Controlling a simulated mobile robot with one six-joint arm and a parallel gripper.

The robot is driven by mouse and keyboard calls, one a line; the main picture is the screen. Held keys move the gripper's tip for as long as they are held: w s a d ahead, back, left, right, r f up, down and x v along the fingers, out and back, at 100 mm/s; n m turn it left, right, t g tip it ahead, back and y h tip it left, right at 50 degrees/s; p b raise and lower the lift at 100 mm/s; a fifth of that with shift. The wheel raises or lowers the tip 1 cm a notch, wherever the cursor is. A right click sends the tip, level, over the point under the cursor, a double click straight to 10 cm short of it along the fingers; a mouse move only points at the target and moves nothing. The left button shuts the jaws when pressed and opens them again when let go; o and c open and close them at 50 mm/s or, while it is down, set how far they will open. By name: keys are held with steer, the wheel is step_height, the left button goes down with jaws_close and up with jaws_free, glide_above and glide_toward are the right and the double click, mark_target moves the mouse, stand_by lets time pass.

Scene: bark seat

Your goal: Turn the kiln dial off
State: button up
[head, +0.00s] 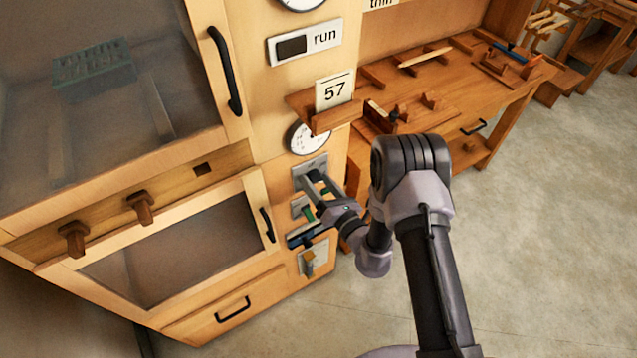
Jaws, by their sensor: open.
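The kiln looks like a tall pale-wood cabinet (262,133) with glazed doors. A round white dial face (308,137) with dark marks and a pointer is on its narrow right panel.
Two wooden knobs (140,207) are on the left front. A workbench (455,85) with wooden pieces stands behind my arm. Floor is clear at right.

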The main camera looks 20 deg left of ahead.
steer(key=shift+c, duration=0.4)
jaws_close()
steer(key=shift+n, duration=0.3)
steer(key=shift+f+n+b, duration=0.1)
steer(key=shift+n+b, duration=8.6)
steer(key=shift+n, duration=3)
